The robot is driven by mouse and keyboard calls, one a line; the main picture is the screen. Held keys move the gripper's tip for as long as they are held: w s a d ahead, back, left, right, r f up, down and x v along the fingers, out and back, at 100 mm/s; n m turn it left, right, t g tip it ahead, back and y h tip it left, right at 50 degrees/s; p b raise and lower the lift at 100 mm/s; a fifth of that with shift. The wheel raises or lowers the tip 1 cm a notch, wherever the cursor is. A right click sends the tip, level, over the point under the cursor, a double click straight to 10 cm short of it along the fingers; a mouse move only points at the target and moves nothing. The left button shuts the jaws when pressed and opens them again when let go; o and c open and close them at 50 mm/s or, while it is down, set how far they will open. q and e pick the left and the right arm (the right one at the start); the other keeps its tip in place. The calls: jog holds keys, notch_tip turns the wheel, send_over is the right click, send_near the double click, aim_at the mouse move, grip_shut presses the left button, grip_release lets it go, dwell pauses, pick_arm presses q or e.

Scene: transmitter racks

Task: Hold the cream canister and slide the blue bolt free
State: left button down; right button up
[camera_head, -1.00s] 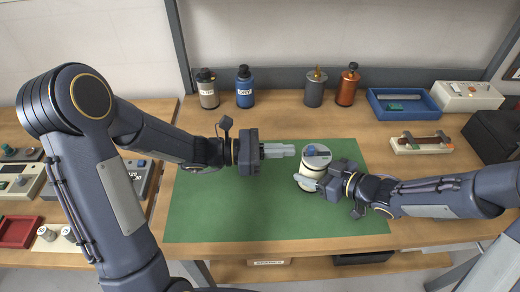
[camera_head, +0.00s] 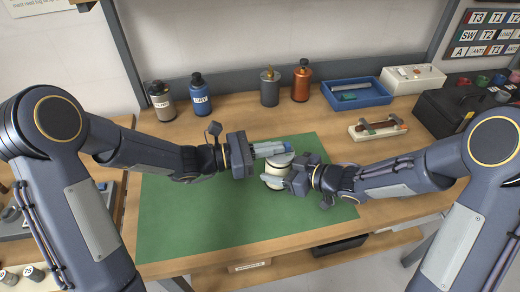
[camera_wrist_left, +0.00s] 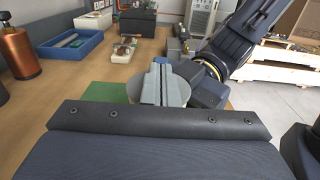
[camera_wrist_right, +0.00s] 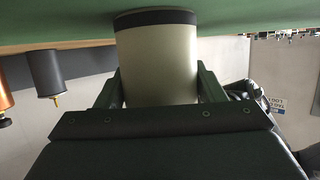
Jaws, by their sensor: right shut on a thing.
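The cream canister (camera_head: 281,160) stands on the green mat (camera_head: 200,220), partly hidden by both grippers. My right gripper (camera_head: 272,182) is shut on its side; the right wrist view shows a finger on each side of the cream body (camera_wrist_right: 158,62) with its dark band. My left gripper (camera_head: 272,149) has its fingers over the canister's top. In the left wrist view the two fingers (camera_wrist_left: 163,83) lie close together above the pale round lid (camera_wrist_left: 178,92). Blue shows by the left fingertips, where the blue bolt (camera_head: 288,145) is mostly hidden. I cannot tell whether the fingers grip it.
Behind the mat stand a grey-cream bottle (camera_head: 161,100), a blue bottle (camera_head: 201,96), a dark canister (camera_head: 270,88) and a copper one (camera_head: 301,82). A blue tray (camera_head: 357,95) and a small rack (camera_head: 377,128) lie to the right. The mat's left part is clear.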

pick_arm(q)
jog(key=shift+d, duration=0.1)
pick_arm(e)
jog(key=shift+s+a, duration=0.15)
jog(key=shift+a, duration=0.05)
pick_arm(q)
jog(key=shift+s, duration=0.1)
jog(key=shift+a, duration=0.3)
pick_arm(e)
jog(key=shift+d, duration=0.1)
pick_arm(q)
jog(key=v, duration=1.3)
jog(key=shift+a, duration=0.25)
pick_arm(e)
jog(key=o, duration=1.3)
